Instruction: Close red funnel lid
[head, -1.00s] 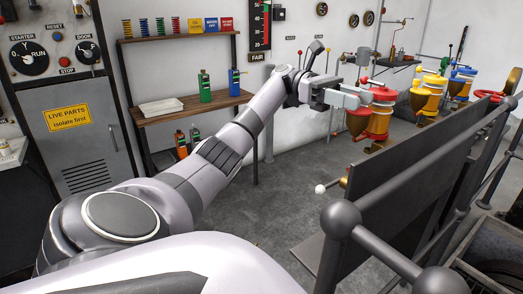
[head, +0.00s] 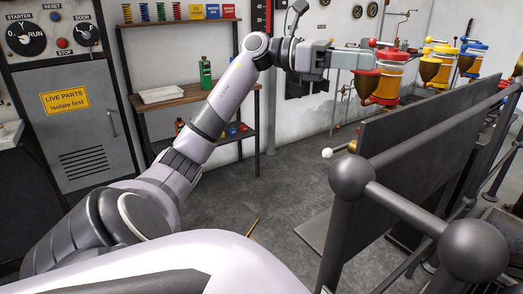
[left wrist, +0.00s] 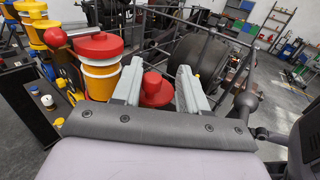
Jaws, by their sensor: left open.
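The red funnel (head: 366,83) is a dark reddish cone beside an orange canister with red bands (head: 388,82), behind the dark panel. My left gripper (head: 365,58) is open just above the funnel in the head view. In the left wrist view a round red lid with a knob (left wrist: 155,90) lies between the spread fingers of my left gripper (left wrist: 158,68). I cannot tell whether the fingers touch it or how fully it sits on the funnel. The canister's red top (left wrist: 98,45) is left of the fingers. My right gripper is not in view.
A red-ball handle (left wrist: 55,38) is beside the canister. A yellow unit (head: 439,68) and a blue unit (head: 472,60) stand farther right. A dark panel (head: 400,130) and a rail with ball ends (head: 352,178) are in front. The floor (head: 240,200) at centre is mostly clear.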

